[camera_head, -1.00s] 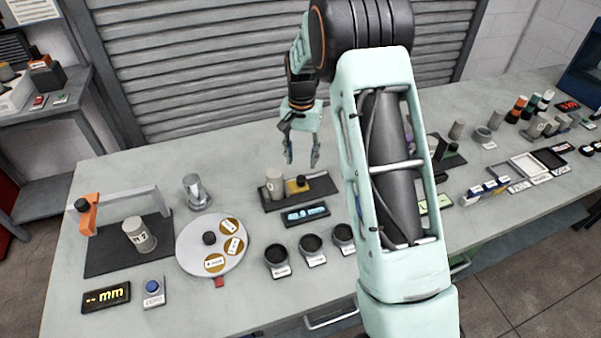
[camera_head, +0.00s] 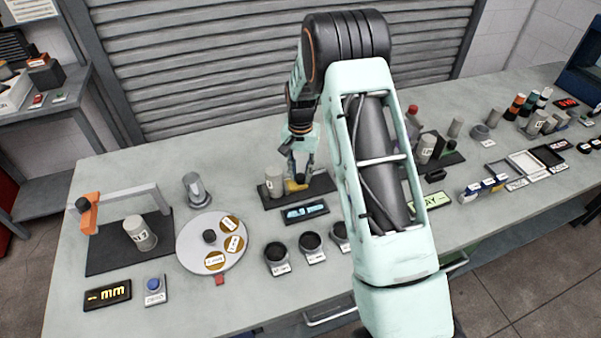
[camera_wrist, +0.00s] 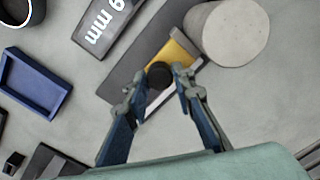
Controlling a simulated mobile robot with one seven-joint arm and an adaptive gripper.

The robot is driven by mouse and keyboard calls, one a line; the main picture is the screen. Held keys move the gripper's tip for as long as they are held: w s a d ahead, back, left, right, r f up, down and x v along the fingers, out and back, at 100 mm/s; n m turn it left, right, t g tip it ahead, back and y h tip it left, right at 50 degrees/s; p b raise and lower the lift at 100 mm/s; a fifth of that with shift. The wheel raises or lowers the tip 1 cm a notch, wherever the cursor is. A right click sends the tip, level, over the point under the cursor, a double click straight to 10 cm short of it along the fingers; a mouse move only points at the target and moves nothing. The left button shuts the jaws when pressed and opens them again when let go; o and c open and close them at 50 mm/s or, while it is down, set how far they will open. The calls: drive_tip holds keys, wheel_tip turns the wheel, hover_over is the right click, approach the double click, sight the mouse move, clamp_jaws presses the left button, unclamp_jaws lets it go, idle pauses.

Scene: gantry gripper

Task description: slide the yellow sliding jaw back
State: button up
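The yellow sliding jaw (camera_head: 293,186) sits on a dark rail base (camera_head: 266,202), partly hidden by my gripper in the head view. In the wrist view the yellow jaw (camera_wrist: 180,49) carries a round black knob (camera_wrist: 159,75) and lies against or very close to a grey cylinder (camera_wrist: 230,30). The same cylinder (camera_head: 274,180) stands upright at the left of the jaw in the head view. My gripper (camera_head: 301,170) is low over the jaw. In the wrist view my gripper (camera_wrist: 160,82) has its fingers apart, one on each side of the knob; firm contact does not show.
A display (camera_head: 305,212) lies in front of the rail. Several dark round cups (camera_head: 277,252) stand nearer the front edge. A grey turntable (camera_head: 196,258) and an orange-and-grey gantry frame (camera_head: 120,197) are at the left. A blue tray (camera_wrist: 38,82) shows in the wrist view.

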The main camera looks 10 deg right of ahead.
clamp_jaws()
drive_tip(key=shift+w+d+b, duration=0.25)
drive_tip(key=shift+d+b, duration=0.05)
drive_tip(key=shift+d, duration=0.75)
drive_tip(key=shift+w+d+b, duration=0.2)
drive_tip(key=shift+d+b, duration=0.05)
drive_tip(key=shift+d, duration=0.75)
drive_tip(key=o, duration=0.6)
unclamp_jaws()
drive_tip(key=shift+d, duration=0.1)
drive_tip(key=shift+r, duration=0.2)
wheel_tip(320, 180, up, 12)
